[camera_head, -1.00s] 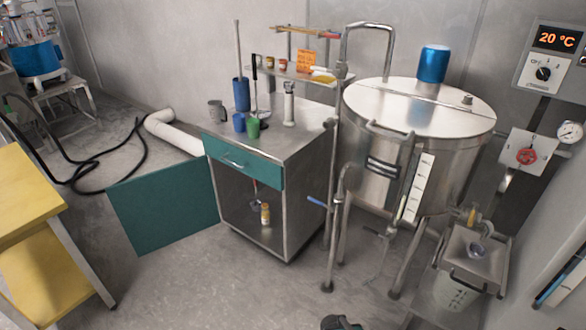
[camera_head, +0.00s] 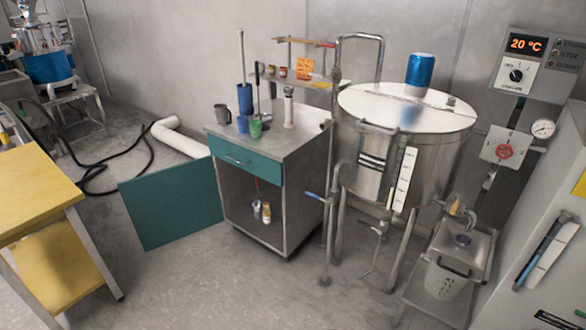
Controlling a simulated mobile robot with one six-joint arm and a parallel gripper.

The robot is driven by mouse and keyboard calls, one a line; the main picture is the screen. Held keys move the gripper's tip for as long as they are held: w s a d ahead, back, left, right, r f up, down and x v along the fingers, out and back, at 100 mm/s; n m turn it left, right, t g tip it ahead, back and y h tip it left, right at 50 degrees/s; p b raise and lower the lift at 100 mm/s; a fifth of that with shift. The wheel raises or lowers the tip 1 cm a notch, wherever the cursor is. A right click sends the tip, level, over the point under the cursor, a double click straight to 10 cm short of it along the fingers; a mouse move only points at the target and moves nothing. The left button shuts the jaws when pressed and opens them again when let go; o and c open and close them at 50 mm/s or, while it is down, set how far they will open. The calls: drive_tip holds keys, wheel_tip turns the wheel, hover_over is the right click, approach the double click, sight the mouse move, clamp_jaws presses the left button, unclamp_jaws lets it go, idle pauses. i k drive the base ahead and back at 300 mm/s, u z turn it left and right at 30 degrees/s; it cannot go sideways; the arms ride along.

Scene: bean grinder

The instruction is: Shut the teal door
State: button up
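The teal door (camera_head: 172,206) stands wide open, swung out to the left from the grey metal cabinet (camera_head: 300,215). Its flat face is towards me, and no handle shows on it. The cabinet's open compartment shows a bottle with a yellow label and another small item inside. Above the opening, a teal drawer (camera_head: 246,161) with a small metal handle is shut. My gripper is not in view.
A steel tank (camera_head: 400,150) on legs stands right of the cabinet, with a pipe and a blue-handled valve between them. A yellow table (camera_head: 35,200) is at the left. Mugs and tools stand on the cabinet top. The floor (camera_head: 210,285) before the door is clear.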

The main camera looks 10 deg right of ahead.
sight(174, 203)
drive_tip(key=u, duration=0.15)
drive_tip(key=i, duration=0.9)
drive_tip(key=z, duration=0.1)
drive_tip(key=k, duration=1.3)
drive_tip(key=u, duration=0.45)
drive_tip(key=i, duration=0.65)
drive_tip(key=u, duration=0.3)
